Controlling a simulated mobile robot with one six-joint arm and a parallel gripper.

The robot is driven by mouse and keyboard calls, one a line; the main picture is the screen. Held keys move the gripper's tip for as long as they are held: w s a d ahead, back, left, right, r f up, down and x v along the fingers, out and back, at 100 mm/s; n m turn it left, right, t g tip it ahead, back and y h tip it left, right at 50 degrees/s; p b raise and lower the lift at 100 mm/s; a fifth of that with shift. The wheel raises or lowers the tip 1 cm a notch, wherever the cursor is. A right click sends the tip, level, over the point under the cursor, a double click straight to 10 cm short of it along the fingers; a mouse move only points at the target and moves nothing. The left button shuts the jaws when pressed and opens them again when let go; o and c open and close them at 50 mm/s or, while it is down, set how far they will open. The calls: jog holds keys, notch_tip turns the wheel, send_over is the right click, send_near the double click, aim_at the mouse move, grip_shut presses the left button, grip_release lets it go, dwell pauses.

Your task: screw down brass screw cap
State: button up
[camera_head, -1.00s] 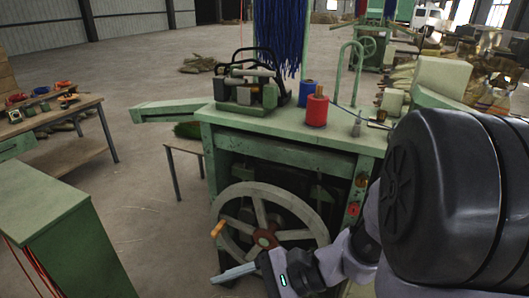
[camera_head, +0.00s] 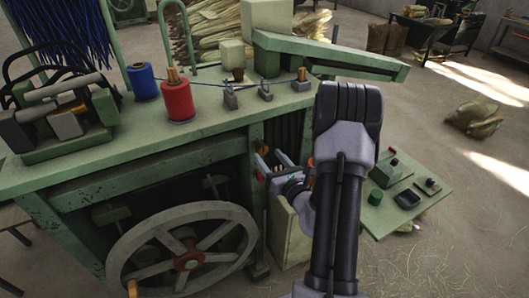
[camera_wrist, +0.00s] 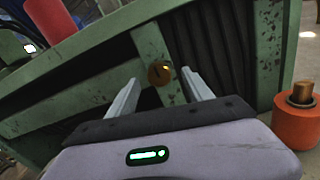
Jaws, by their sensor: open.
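A round brass cap (camera_wrist: 159,72) with a dark slot-like mark sits on the green machine frame (camera_wrist: 80,92) in the wrist view. My gripper (camera_wrist: 160,80) is open and empty, its two fingers pointing toward this cap. The cap appears between the fingertips, and I cannot tell the exact gap. In the head view my gripper (camera_head: 273,163) is at the machine's front right corner, below the tabletop, and a small orange-brown spot, likely the cap (camera_head: 262,149), shows by the fingertips. An orange-red cylinder with a brass top (camera_wrist: 300,110) stands at the right of the wrist view.
The green worktop (camera_head: 210,115) carries a red spool (camera_head: 177,101), a blue spool (camera_head: 143,82) and small metal weights. A large wheel (camera_head: 187,262) is on the machine's front. A green control panel (camera_head: 408,200) lies right of my arm. Open floor extends at the right.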

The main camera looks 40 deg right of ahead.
aim_at(263, 151)
jog(key=shift+x, duration=1.8)
jog(key=shift+a, duration=0.15)
grip_shut()
